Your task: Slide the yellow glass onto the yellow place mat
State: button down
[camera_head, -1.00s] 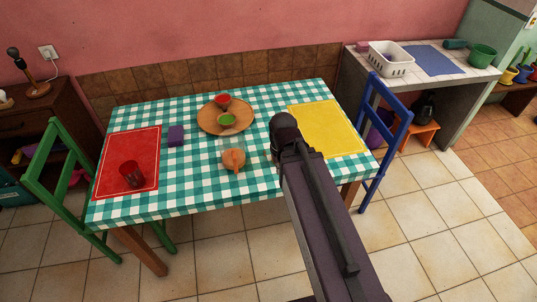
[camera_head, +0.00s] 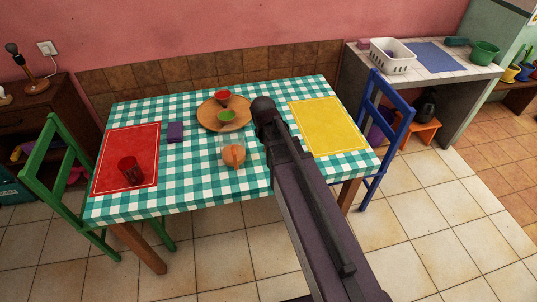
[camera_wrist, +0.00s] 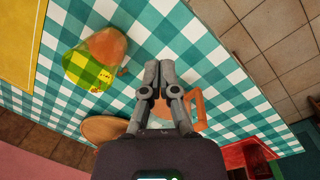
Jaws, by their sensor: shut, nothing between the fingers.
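The yellow glass (camera_wrist: 86,72) is see-through and stands on the checked cloth in the wrist view, at upper left. It lies between my gripper (camera_wrist: 160,70) and the yellow place mat (camera_wrist: 16,38), apart from the mat as far as I see. An orange-brown round shape overlaps its far end; I cannot tell what that is. My gripper is shut and empty, a short way right of the glass. In the head view the yellow mat (camera_head: 328,125) lies bare at the table's right, and my arm hides the glass.
A clear vessel with an orange handle (camera_head: 234,155) stands close by, partly behind my fingers in the wrist view. A wooden plate (camera_head: 210,124) holds a red bowl (camera_head: 222,96) and a green bowl (camera_head: 226,116). A red glass (camera_head: 130,171) stands on the red mat (camera_head: 112,152).

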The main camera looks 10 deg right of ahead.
jog(key=w+a+f+n+h+b, duration=0.1)
jog(key=w+a+n, duration=0.1)
jog(key=w+n, duration=0.7)
jog(key=shift+f+n+h+b, duration=0.2)
jog(key=shift+n+h+b, duration=0.2)
jog(key=shift+n, duration=0.1)
jog(key=shift+f, duration=0.15)
jog(key=b+x, duration=0.9)
jog(key=shift+f, duration=0.3)
jog(key=shift+d, duration=0.1)
dwell(0.6)
